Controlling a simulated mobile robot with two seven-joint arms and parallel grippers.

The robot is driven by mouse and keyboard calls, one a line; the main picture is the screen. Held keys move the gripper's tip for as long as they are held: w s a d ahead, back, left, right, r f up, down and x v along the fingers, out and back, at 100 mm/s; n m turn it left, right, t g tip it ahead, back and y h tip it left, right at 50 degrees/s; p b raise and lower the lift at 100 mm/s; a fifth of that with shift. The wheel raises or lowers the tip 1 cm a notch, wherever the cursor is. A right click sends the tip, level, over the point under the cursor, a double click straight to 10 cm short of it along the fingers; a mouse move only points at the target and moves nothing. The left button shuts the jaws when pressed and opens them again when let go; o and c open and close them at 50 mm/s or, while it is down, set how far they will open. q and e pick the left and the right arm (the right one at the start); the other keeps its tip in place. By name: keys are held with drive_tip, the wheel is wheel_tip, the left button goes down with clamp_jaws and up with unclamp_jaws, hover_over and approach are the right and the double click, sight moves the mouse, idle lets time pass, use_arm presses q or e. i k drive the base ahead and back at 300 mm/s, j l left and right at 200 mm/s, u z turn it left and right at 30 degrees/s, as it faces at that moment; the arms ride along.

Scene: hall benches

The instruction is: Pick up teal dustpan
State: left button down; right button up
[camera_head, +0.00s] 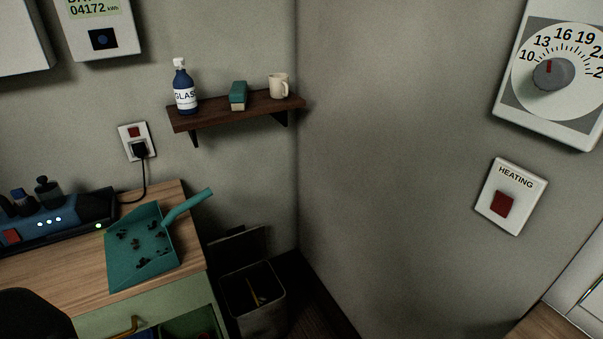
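The teal dustpan (120,270) lies on the wooden top of a bench (60,270), near its right end. Its tray holds several small dark bits. Its handle (183,207) points up and to the right, toward the bench's right edge. Neither of my grippers can be made out in the head view, and nothing is seen touching the dustpan.
A blue-and-black device (60,228) stands left of the dustpan, its cord running to a wall socket (137,141). Below right is an open bin (262,312). A shelf (215,118) hangs above. A dark rounded shape (32,316) fills the lower left corner.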

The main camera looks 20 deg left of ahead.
sight(122, 261)
drive_tip(key=k+u, duration=0.2)
drive_tip(key=u, duration=1.45)
